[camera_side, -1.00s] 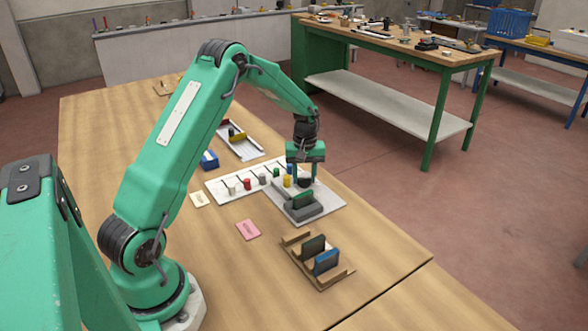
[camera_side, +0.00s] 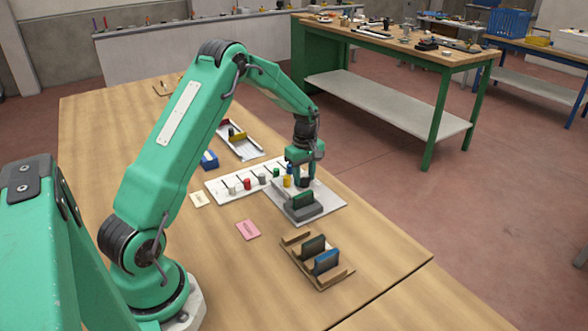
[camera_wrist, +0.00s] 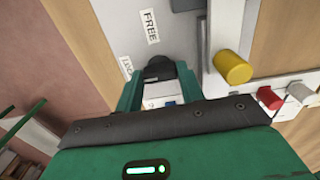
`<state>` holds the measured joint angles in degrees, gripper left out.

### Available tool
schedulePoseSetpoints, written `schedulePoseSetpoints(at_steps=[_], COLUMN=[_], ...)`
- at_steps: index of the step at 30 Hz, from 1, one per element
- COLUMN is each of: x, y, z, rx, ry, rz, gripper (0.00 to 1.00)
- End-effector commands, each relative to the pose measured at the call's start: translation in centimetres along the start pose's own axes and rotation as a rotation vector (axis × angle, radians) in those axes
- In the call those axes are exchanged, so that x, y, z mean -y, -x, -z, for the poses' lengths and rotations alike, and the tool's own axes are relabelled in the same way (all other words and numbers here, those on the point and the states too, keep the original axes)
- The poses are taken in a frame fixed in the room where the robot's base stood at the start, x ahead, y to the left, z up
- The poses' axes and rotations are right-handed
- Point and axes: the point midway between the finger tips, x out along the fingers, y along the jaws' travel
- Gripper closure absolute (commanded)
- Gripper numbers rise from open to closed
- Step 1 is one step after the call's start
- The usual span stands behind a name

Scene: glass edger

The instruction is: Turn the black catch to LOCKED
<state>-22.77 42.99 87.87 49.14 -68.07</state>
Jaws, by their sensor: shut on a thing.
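The black catch (camera_wrist: 158,68) shows between my gripper's fingers in the wrist view; in the side view it is a small dark shape (camera_side: 305,183) at the gripper's tip. My gripper (camera_wrist: 160,76) is shut on it, pointing down at the pale plate (camera_side: 325,207). A FREE label (camera_wrist: 149,25) is printed on the plate beyond the catch. A second label (camera_wrist: 126,66) lies to the left, partly hidden by a finger, its word not fully readable. Which label the catch points to, I cannot tell. A grey block (camera_side: 305,212) holding a green piece (camera_side: 302,200) stands on the plate.
A white strip (camera_side: 218,191) with several coloured pegs lies left of the plate; its yellow peg (camera_wrist: 232,67) is close to my gripper. A wooden rack (camera_side: 337,279) holds a dark green and a blue plate in front.

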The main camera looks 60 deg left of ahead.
Motion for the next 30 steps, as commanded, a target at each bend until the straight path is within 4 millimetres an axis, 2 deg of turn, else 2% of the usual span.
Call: schedulePoseSetpoints(at_steps=[6,7,10,22,30], x=[0.0,0.0,0.0,0.0,-0.1], y=[0.2,0.2,0.2,0.4,2.8], z=[0.1,0.1,0.1,0.0,0.1], rx=[-0.001,-0.001,-0.001,-0.001,-0.002], ry=[0.004,0.004,0.003,0.001,0.001], rz=[-0.002,-0.002,-0.002,-0.001,-0.004], gripper=[0.85,0.58,0.40,0.40,0.40])
